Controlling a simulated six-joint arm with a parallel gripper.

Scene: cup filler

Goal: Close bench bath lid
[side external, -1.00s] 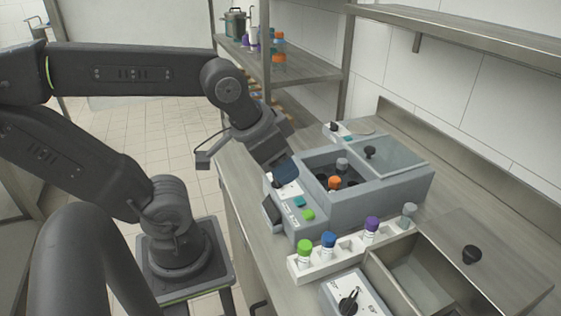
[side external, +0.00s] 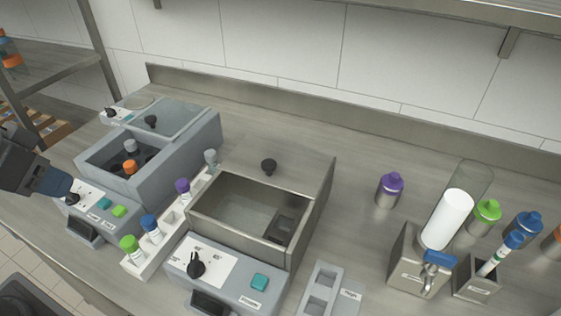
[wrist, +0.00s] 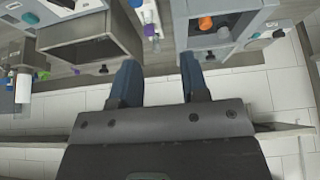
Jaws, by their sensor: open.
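Two bench units stand with their lids slid back; I cannot tell which the task means. The steel bath (side external: 297,250) has an open basin, and its flat steel lid (side external: 300,178) with a black knob (side external: 268,166) lies behind the opening. The grey unit (side external: 185,165) to its left holds capped tubes in its open well; its clear lid (side external: 172,117) with a black knob (side external: 151,120) covers the rear. My gripper (side external: 56,183) is at the left edge, by the grey unit's front. In the wrist view my gripper (wrist: 158,75) is open and empty, with the steel bath (wrist: 90,45) at left.
A white rack (side external: 150,256) with several capped tubes stands between the units. A purple-capped bottle (side external: 389,189), a steel dispenser (side external: 415,260) and other bottles stand at the right. A shelf (side external: 440,10) overhangs the back. Bare bench lies behind the steel bath.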

